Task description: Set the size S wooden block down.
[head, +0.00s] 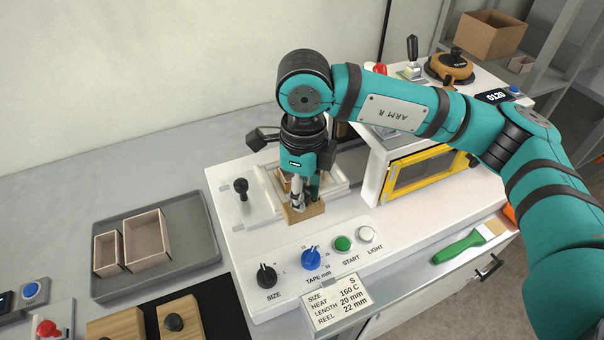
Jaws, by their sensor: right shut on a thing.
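My right gripper (306,192) points down over the white box-former machine (235,225). It is shut on a small wooden block (303,214), which I take as the size S block. The block is at the front of the machine's recessed tray, above its white top; I cannot tell whether it touches. The fingers hide part of the block and of the recess behind it. My left gripper is not in view.
A grey tray (205,245) at left holds two open boxes (148,240). Other wooden blocks (181,312) lie on a black mat (222,305) at lower left. Knobs and buttons (343,243) line the machine's front. A green-handled brush (458,247) lies at right.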

